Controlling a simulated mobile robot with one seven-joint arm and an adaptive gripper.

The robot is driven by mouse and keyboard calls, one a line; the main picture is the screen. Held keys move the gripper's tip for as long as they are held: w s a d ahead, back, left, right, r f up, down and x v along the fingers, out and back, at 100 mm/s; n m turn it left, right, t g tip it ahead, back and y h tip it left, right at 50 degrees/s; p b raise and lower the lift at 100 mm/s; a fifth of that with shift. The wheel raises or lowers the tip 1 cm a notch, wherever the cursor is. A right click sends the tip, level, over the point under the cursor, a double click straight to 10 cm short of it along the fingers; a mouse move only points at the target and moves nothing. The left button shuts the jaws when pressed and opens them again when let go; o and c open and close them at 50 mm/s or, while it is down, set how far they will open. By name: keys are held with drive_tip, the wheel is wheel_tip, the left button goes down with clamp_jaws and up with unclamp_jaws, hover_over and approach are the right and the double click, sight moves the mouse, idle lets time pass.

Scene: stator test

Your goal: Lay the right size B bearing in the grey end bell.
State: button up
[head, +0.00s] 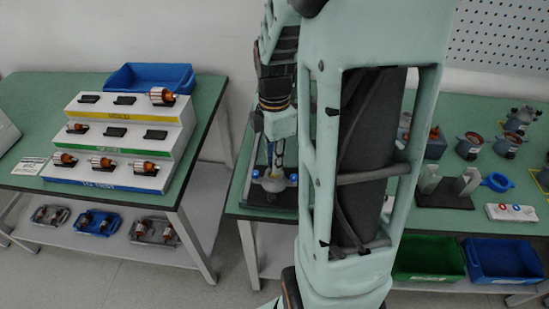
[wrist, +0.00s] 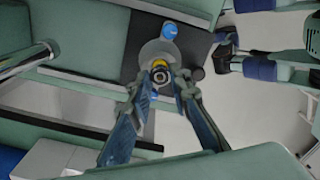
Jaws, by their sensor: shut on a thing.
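In the wrist view my gripper (wrist: 160,80) is shut on a small ring-shaped bearing (wrist: 160,72), which shows a dark middle and some yellow. The grey end bell (wrist: 153,50) is right beyond the fingertips, with blue knobs at its sides. In the head view my gripper (head: 275,165) points down just above the grey end bell (head: 274,183), which sits on a dark base between two blue knobs. The bearing is too small to make out there. I cannot tell whether it touches the end bell.
A stepped rack (head: 115,190) with several rotors stands on the left bench, with a blue bin (head: 150,78) behind. On the right are a grey block fixture (head: 448,190), a blue ring (head: 497,181) and a button box (head: 511,212). My arm hides the middle of the right bench.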

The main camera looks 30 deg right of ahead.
drive_tip(key=shift+f, duration=0.1)
drive_tip(key=shift+f+b, duration=0.55)
drive_tip(key=shift+f, duration=0.1)
drive_tip(key=shift+f, duration=0.3)
drive_tip(key=o, duration=0.8)
drive_tip(key=shift+c, duration=0.2)
wheel_tip(320, 180, up, 12)
idle(0.7)
